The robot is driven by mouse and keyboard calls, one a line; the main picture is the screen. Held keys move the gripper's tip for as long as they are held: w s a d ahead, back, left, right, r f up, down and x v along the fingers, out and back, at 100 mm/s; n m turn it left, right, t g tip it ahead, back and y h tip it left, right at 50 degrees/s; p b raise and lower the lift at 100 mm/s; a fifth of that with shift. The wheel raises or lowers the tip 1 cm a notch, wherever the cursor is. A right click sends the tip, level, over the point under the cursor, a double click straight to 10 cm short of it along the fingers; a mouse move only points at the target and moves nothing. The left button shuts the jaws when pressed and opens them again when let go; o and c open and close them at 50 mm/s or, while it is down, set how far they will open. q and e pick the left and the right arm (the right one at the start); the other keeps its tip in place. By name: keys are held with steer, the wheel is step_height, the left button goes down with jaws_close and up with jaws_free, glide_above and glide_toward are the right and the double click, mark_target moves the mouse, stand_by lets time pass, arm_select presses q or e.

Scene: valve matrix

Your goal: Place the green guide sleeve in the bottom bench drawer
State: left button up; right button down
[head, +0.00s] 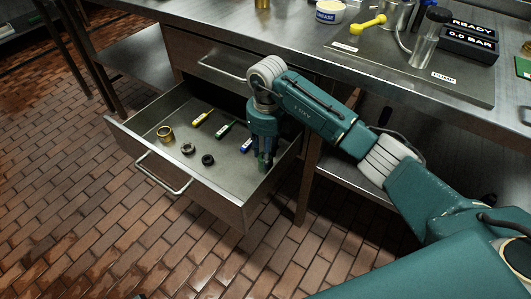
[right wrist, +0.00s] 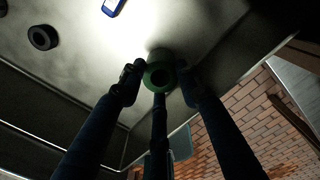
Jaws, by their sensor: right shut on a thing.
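The green guide sleeve (right wrist: 151,70) is a short green ring between my right gripper's fingertips in the right wrist view. My right gripper (head: 264,160) points down inside the pulled-out bottom bench drawer (head: 222,178), near its right side wall, and is shut on the sleeve. In the head view the fingers mostly hide the sleeve. I cannot tell whether the sleeve touches the drawer floor. My left gripper is not in view.
The drawer also holds a brass ring (head: 166,133), two dark rings (head: 188,148) (head: 208,160), and yellow (head: 202,118), green (head: 224,130) and blue (head: 246,145) tagged items. A shut drawer (head: 200,50) is above. The bench top (head: 290,45) overhangs behind my gripper.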

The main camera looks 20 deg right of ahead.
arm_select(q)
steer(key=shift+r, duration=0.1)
arm_select(e)
steer(key=c, duration=1.2)
jaws_free()
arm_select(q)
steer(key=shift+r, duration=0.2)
arm_select(e)
steer(key=shift+r, duration=0.2)
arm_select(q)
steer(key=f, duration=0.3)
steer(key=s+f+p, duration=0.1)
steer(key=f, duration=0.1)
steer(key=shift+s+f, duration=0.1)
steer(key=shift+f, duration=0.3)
arm_select(e)
step_height(320, 180, up, 12)
steer(key=shift+f, duration=0.1)
